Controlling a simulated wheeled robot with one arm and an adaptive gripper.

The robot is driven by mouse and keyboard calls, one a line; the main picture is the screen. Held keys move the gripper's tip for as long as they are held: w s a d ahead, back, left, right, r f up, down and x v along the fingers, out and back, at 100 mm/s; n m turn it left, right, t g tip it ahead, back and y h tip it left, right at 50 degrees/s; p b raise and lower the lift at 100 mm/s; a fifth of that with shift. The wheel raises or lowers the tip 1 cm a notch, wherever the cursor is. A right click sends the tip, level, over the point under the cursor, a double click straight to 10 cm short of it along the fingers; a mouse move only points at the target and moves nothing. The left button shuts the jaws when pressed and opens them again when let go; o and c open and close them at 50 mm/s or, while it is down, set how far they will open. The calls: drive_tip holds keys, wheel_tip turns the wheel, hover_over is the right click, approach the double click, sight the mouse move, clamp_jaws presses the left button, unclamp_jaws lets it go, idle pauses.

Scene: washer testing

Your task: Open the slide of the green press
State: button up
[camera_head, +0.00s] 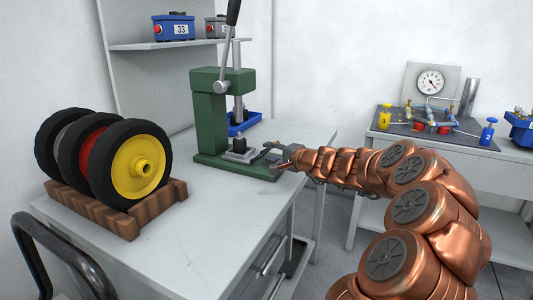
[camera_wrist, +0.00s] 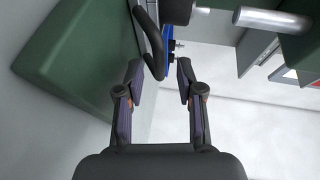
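The green press (camera_head: 209,115) stands on the grey table, with a metal column and a raised lever. Its slide (camera_head: 240,155) is a metal plate low on the green base. In the wrist view, green press surface (camera_wrist: 75,55) fills the left side. A dark curved handle (camera_wrist: 149,45) shows just beyond my fingertips, nearer the left one; I cannot tell whether it touches. My gripper (camera_head: 273,154) is at the right front of the press base, low over the table edge. In the wrist view my gripper (camera_wrist: 158,68) has its fingers apart, with nothing clearly held between them.
A wooden rack (camera_head: 120,212) with several wheels stands left on the table. A blue tray (camera_head: 243,121) lies behind the press. Another table at right carries a gauge panel (camera_head: 431,82). A dark chair back is at front left.

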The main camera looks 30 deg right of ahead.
drive_tip(key=shift+x, duration=1.4)
clamp_jaws()
